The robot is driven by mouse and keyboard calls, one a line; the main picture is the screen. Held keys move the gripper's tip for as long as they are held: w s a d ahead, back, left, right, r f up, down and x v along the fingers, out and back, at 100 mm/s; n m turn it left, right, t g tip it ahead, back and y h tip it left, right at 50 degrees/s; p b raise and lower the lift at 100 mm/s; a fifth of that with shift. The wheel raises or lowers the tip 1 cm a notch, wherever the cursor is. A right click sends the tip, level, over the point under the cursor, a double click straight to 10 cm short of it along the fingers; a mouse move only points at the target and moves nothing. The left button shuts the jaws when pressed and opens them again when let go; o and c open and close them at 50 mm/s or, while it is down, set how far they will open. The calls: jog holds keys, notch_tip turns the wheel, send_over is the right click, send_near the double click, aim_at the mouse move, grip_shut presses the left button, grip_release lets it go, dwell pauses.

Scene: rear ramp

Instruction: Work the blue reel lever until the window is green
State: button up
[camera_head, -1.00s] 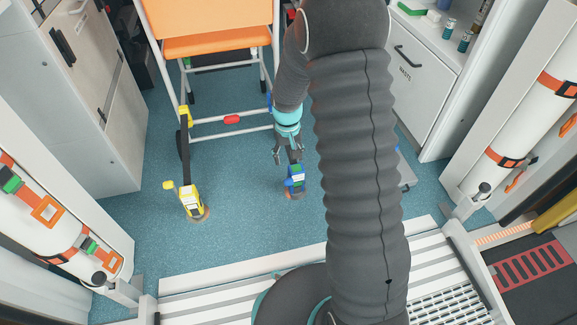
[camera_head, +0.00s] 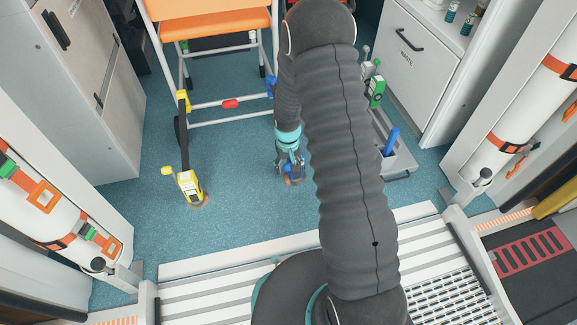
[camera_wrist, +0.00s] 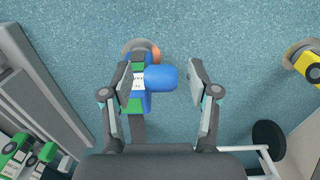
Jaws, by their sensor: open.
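The blue reel (camera_wrist: 138,103) stands on the floor, with green patches and a white label on its body. Its rounded blue lever end (camera_wrist: 161,78) sits between the fingers in the wrist view. My gripper (camera_wrist: 162,76) is open around it. The left finger is close against the reel body, and a gap shows between the lever end and the right finger. In the head view my gripper (camera_head: 290,166) covers most of the blue reel (camera_head: 297,174). I cannot tell which green patch, if any, is the window.
A yellow reel (camera_head: 190,186) with a dark strap stands to the left. A green reel (camera_head: 376,91) and a grey tray (camera_head: 402,163) with a blue handle (camera_head: 391,141) are at right. The orange chair (camera_head: 215,24) is behind. Blue floor between is clear.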

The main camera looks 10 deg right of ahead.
jog(key=shift+f, duration=0.3)
grip_shut()
